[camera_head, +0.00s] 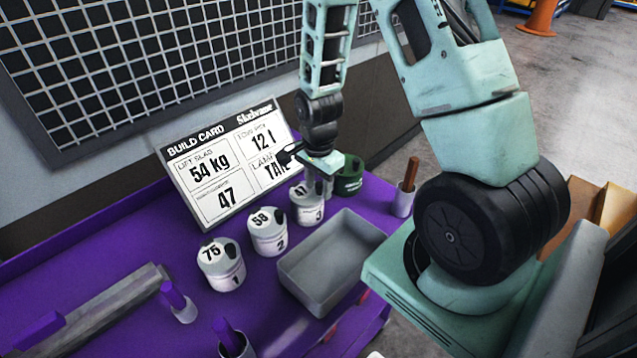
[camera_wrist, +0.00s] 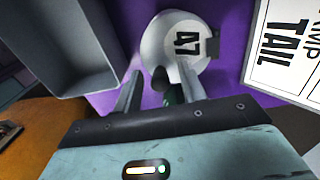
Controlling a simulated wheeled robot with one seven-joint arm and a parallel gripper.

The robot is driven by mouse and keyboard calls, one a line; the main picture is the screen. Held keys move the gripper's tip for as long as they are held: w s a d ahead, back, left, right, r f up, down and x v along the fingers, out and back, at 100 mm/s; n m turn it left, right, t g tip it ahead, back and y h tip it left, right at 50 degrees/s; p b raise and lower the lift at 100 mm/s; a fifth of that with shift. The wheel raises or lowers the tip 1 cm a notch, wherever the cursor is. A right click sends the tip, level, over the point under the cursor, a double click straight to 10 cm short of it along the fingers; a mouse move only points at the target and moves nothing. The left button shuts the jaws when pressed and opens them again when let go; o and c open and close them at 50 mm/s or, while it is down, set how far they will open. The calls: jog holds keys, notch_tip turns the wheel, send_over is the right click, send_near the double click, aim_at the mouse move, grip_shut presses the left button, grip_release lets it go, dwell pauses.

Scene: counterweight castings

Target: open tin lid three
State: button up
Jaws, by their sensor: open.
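Tin three (camera_head: 308,207) is a white tin with a black "3" on its front, standing on the purple bench at the right end of a row of tins. Its lid (camera_head: 299,190) is on and is marked "47" in the wrist view (camera_wrist: 188,40), with a dark knob near one edge. My gripper (camera_head: 312,183) is above this tin, pointing down. In the wrist view its two fingers (camera_wrist: 160,92) are apart, with the dark knob (camera_wrist: 161,78) showing between them. Whether the fingers touch the knob cannot be told. My gripper partly hides the lid in the head view.
A grey tray (camera_head: 322,300) lies in front. The build card (camera_head: 185,160) stands behind. A dark green container (camera_head: 350,176) and a cup (camera_head: 403,203) are at right.

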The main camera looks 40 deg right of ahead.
grip_shut()
jog(key=shift+r, duration=0.2)
